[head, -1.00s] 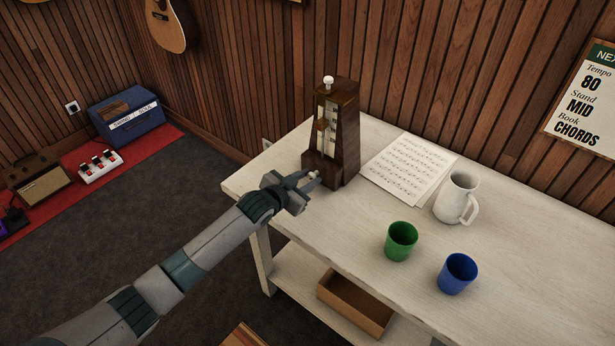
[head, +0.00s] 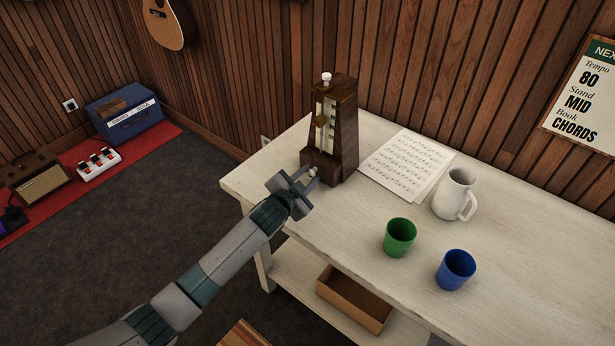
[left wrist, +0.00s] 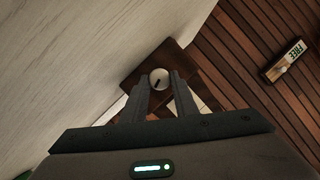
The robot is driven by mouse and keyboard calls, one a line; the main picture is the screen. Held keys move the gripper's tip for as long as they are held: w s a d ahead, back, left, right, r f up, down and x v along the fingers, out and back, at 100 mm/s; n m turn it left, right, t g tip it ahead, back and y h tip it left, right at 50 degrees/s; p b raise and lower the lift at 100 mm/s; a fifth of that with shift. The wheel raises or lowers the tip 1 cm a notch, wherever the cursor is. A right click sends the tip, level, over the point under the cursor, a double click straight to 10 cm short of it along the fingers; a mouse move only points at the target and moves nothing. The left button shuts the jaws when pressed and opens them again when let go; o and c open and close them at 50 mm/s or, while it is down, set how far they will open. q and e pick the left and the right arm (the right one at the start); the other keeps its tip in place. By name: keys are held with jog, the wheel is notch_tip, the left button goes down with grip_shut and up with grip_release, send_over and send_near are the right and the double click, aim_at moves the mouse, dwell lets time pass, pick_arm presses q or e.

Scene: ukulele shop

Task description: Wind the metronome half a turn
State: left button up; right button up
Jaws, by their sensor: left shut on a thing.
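The dark brown wooden metronome (head: 344,145) stands upright at the table's far left, with a white knob on top. Its pale round winding key (left wrist: 159,79) sticks out of the side facing my left gripper and has a dark slot mark. My left gripper (head: 308,177) is beside the metronome's lower part, and its wrist is rolled. In the left wrist view its two fingers (left wrist: 160,80) are on either side of the key and shut on it. The key's shaft is hidden. My right gripper is in neither view.
On the pale table (head: 345,220) lie music sheets (head: 405,165), right of the metronome. Further right stand a white jug (head: 454,193), a green cup (head: 399,237) and a blue cup (head: 455,270). An open box (head: 350,300) sits on the shelf below.

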pick_arm(q)
jog(key=o, duration=1)
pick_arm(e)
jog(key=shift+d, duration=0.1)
pick_arm(q)
jog(key=shift+s, duration=0.1)
jog(key=b+v, duration=0.1)
jog(key=v, duration=1.2)
jog(key=shift+a+b, duration=0.15)
jog(key=shift+b, duration=0.25)
jog(key=shift+v, duration=2.05)
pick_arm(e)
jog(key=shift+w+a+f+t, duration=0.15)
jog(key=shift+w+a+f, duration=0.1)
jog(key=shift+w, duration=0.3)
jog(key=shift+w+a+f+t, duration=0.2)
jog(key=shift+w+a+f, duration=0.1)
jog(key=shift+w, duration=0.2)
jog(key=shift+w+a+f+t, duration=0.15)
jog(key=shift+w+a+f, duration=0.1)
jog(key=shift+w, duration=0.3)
pick_arm(q)
jog(key=shift+r, duration=0.1)
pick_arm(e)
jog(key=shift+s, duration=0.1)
